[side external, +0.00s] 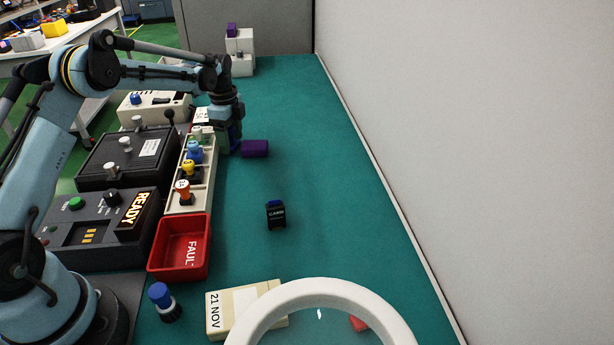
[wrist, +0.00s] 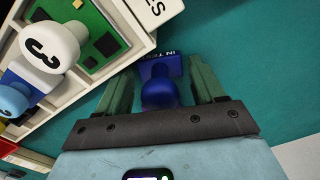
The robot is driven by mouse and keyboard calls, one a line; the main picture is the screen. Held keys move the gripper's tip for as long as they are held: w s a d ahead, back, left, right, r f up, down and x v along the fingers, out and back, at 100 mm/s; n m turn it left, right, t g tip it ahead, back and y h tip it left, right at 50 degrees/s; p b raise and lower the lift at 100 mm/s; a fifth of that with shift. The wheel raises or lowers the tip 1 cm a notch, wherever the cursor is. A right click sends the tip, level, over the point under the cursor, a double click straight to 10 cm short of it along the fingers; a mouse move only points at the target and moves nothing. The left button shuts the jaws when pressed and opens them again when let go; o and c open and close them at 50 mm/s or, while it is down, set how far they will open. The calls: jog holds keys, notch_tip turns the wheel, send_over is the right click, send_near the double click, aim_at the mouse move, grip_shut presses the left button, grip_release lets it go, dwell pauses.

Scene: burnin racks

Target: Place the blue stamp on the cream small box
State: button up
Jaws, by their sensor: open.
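A blue stamp (wrist: 160,85) with a rounded handle and white lettering on its base stands between the two green fingers of my gripper (wrist: 162,92) in the wrist view. The fingers are open on either side of it, with a narrow gap showing on the right. In the side external view my gripper (side external: 230,143) is low over the green table, beside the long tray, and mostly hides the stamp. A cream small box (side external: 243,296) marked "21 NOV" lies at the front, partly covered by a white ring, well apart from my gripper.
A cream tray (side external: 175,206) with several numbered knobbed pieces is left of my gripper. A purple block (side external: 255,148) lies just right of it. A small black item (side external: 276,214), a red bin (side external: 180,247) and a blue-topped black piece (side external: 162,300) stand nearer the front. The right side is clear up to the wall.

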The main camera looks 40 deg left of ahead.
jog(key=c, duration=0.9)
